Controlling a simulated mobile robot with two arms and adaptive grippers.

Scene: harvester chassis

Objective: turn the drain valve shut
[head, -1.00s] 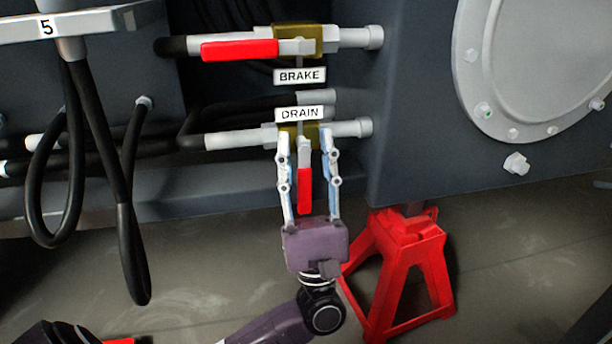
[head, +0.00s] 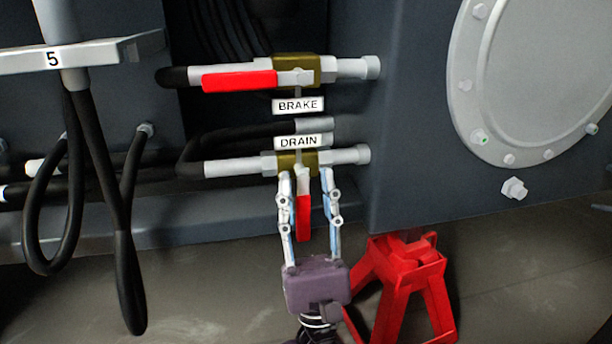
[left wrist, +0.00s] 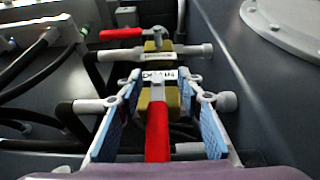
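The drain valve (head: 297,162) has a brass body on a grey horizontal pipe, under a white DRAIN label (head: 298,142). Its red lever (head: 304,217) points down, across the pipe. My left gripper (head: 306,180) comes up from below, with one finger on each side of the lever. The fingers are open, with gaps beside the lever. In the left wrist view the red lever (left wrist: 157,130) lies between the two blue-padded fingers (left wrist: 160,95), apart from both. My right gripper is not in view.
Just above is the brake valve (head: 297,70), its red lever (head: 240,81) lying along its pipe. A red jack stand (head: 405,290) stands at the lower right. Black hoses (head: 110,190) hang at the left. A round bolted cover (head: 540,80) is at the upper right.

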